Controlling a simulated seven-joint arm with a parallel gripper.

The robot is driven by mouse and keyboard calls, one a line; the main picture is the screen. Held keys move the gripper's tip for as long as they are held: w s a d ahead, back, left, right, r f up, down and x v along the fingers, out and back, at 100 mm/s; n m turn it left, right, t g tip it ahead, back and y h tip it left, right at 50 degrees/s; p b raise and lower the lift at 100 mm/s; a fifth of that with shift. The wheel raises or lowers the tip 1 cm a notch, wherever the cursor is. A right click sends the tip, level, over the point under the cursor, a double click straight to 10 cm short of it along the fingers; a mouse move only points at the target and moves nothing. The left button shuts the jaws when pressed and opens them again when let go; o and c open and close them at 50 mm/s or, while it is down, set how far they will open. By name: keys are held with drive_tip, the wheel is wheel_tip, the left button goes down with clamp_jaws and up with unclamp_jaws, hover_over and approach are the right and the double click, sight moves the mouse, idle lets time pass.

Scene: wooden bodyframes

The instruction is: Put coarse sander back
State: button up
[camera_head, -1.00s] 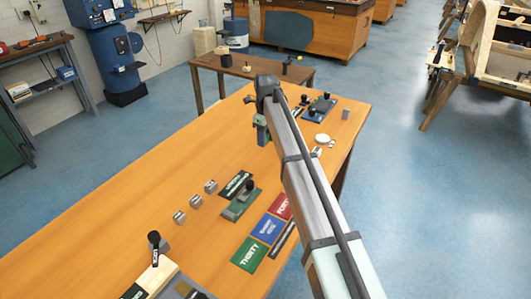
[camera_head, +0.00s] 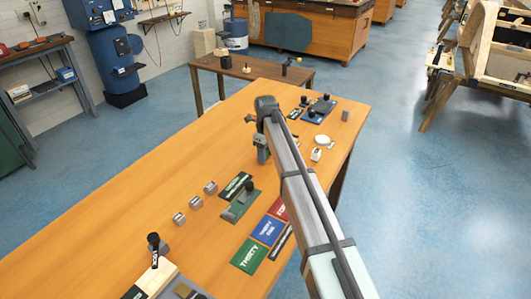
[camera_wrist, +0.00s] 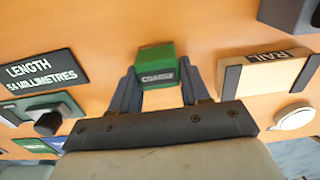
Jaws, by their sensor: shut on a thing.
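The coarse sander, a green block labelled COARSE (camera_wrist: 156,68), sits between the two fingers of my gripper (camera_wrist: 158,90) in the wrist view. My gripper is shut on it, above the wooden bench top (camera_head: 160,190). In the head view my gripper (camera_head: 262,152) hangs at the end of my arm, over the middle of the bench, and the sander cannot be made out there. Whether the sander touches the bench is unclear.
A green plane (camera_head: 240,204), a dark LENGTH sign (camera_wrist: 42,72) and coloured cards (camera_head: 268,231) lie on one side. A wooden RAIL piece (camera_wrist: 268,76), a white disc (camera_head: 322,139) and a blue tray (camera_head: 318,112) lie on the other. Left bench is mostly clear.

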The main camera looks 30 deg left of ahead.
drive_tip(key=o, duration=1)
wheel_tip(320, 180, up, 12)
drive_tip(key=shift+r, duration=0.15)
idle(0.4)
